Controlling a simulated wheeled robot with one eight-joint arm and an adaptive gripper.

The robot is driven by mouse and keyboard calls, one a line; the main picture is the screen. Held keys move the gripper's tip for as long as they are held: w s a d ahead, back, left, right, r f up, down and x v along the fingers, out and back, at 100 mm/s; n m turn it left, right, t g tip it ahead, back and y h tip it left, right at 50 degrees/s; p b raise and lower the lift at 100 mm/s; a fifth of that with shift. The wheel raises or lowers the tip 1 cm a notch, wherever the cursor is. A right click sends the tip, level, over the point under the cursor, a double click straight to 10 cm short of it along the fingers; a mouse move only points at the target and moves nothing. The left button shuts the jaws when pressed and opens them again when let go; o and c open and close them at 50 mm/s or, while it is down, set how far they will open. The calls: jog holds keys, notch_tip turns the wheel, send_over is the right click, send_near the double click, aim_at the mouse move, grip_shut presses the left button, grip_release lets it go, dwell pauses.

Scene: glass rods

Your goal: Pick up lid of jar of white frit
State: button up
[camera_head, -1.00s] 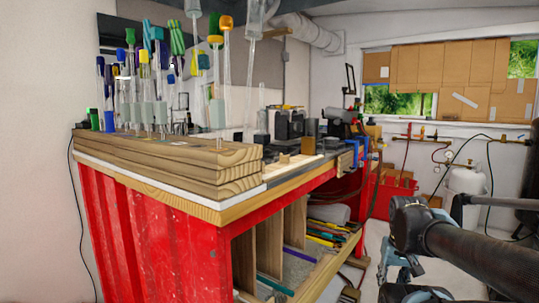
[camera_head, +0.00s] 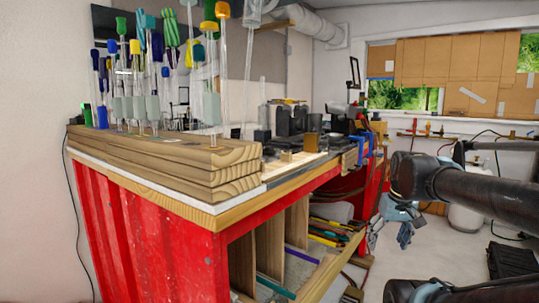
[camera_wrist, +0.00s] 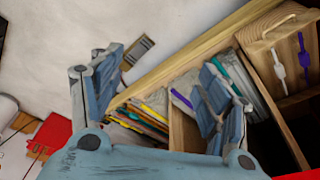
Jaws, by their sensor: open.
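I cannot make out a jar of white frit or its lid in either view. My gripper (camera_head: 398,215) hangs in the air to the right of the red workbench (camera_head: 160,240) in the head view. In the wrist view my gripper (camera_wrist: 160,72) has its two blue-grey fingers spread well apart. Nothing is between the fingertips that I can see them touch. Behind the fingers lie the wooden compartments with glass rods (camera_wrist: 150,115).
Stacked boards (camera_head: 165,160) on the bench's near end carry several upright glass pieces with coloured tops. Black equipment (camera_head: 290,120) stands farther back on the bench. A black case (camera_head: 512,262) lies on the floor at right. Open floor lies between case and bench.

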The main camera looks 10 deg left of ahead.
jog(key=w+a+r+n+y, duration=0.1)
jog(key=w+a+r+n, duration=0.1)
jog(key=w+a+r, duration=0.4)
jog(key=w+a+r+n+y, duration=0.15)
jog(key=w+a+r, duration=0.3)
jog(key=r, duration=0.45)
jog(key=w+a+r+n, duration=0.3)
jog(key=w+a+r, duration=0.15)
jog(key=r, duration=0.25)
jog(key=w+a+r+n+y, duration=0.1)
jog(key=w+a+r+n, duration=0.15)
jog(key=a+r, duration=0.6)
jog(key=w+a+r+n+y, duration=0.15)
jog(key=w+a+r, duration=0.35)
jog(key=a, duration=0.6)
send_near(269, 150)
jog(key=shift+w+a+f+n, duration=0.35)
jog(key=shift+w+a+f, duration=0.55)
jog(key=shift+w+a, duration=0.25)
jog(key=shift+x, duration=2.9)
jog(key=shift+d, duration=0.2)
jog(key=c, duration=0.8)
